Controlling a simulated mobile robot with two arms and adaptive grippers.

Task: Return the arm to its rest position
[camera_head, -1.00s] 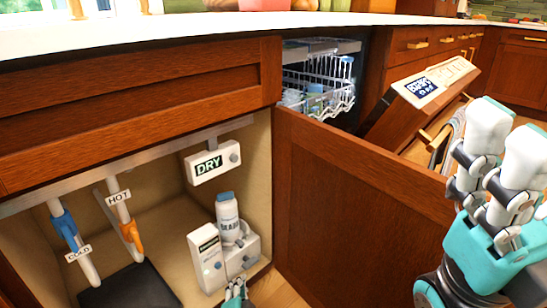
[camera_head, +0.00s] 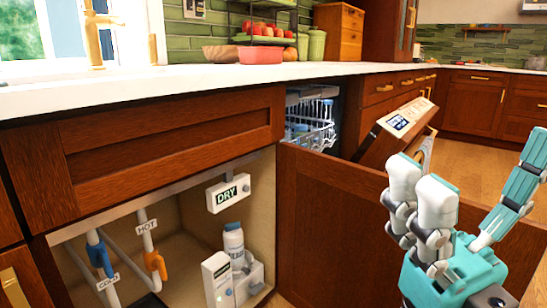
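My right gripper (camera_head: 472,178), white and teal, is raised at the right, in front of the open cabinet door (camera_head: 325,225). Its two white fingers and its teal finger point upward and stand well apart. Nothing shows between them. The lower part of the arm is cut off by the picture's bottom edge. My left gripper is not in view.
The sink cabinet is open, with a DRY box (camera_head: 228,193), a white bottle (camera_head: 234,245), a white box (camera_head: 218,280) and HOT (camera_head: 150,245) and COLD (camera_head: 98,255) pipes. Behind the door, the dishwasher (camera_head: 310,125) is open. Clear floor (camera_head: 478,160) lies behind my gripper.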

